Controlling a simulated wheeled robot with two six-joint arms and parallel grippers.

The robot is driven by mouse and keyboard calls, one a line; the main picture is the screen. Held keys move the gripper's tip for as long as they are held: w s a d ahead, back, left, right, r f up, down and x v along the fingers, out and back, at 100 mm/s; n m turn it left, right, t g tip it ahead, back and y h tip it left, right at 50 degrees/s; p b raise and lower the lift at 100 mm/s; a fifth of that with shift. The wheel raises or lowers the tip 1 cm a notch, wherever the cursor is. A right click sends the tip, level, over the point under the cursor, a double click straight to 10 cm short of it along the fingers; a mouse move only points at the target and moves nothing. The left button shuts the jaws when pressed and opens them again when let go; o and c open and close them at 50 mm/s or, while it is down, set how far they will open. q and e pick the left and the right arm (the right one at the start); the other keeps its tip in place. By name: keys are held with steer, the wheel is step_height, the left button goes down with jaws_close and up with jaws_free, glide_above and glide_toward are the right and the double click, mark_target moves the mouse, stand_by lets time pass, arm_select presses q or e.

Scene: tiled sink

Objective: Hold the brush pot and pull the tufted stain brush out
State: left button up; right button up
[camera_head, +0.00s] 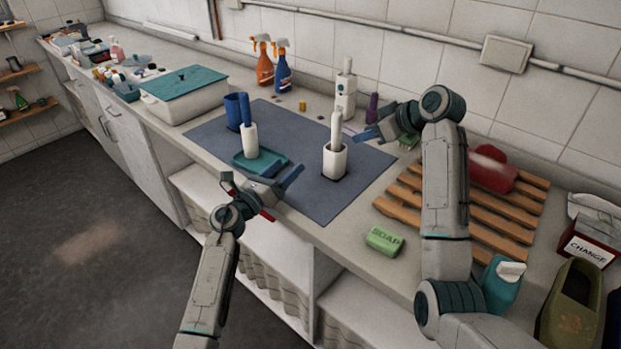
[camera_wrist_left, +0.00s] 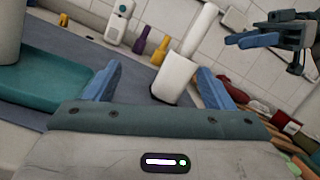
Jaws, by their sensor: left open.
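The white brush pot (camera_head: 335,165) stands upright on the blue-grey mat, with the brush's white handle (camera_head: 336,127) rising from it. In the left wrist view, the pot (camera_wrist_left: 174,80) and brush handle (camera_wrist_left: 200,30) are just beyond the fingers. The brush's tufted end is hidden inside the pot. My left gripper (camera_head: 262,184) is open and empty, to the left of and in front of the pot; its fingers also show in the left wrist view (camera_wrist_left: 156,82). My right gripper (camera_head: 376,128) is to the right of the pot, apart from it, with its fingers apart and empty.
A teal tray (camera_head: 247,163) with a white upright item (camera_head: 250,141) and a blue cup (camera_head: 233,112) are left on the mat (camera_head: 318,203). A white dispenser (camera_head: 345,95) stands behind. A wooden rack (camera_head: 490,218) and green soap (camera_head: 384,240) lie to the right.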

mark_target(329, 163)
arm_select(q)
steer(key=d+m, duration=0.1)
steer(key=d, duration=0.1)
steer(key=d+m+g, duration=0.1)
steer(key=d, duration=0.1)
steer(key=d+m+y, duration=0.1)
steer(key=d, duration=0.1)
steer(key=shift+s+d+f+g, duration=0.1)
steer(key=shift+s+f+g, duration=0.2)
steer(key=shift+s+f, duration=0.1)
steer(key=shift+d+f+m+y, duration=0.1)
steer(key=shift+d+m+y, duration=0.2)
steer(key=shift+d+m, duration=0.2)
steer(key=shift+f, duration=0.15)
steer(key=x, duration=1)
steer(key=shift+w+f, duration=0.3)
steer(key=shift+w, duration=0.05)
steer(key=c, duration=1.2)
steer(key=shift+o, duration=0.2)
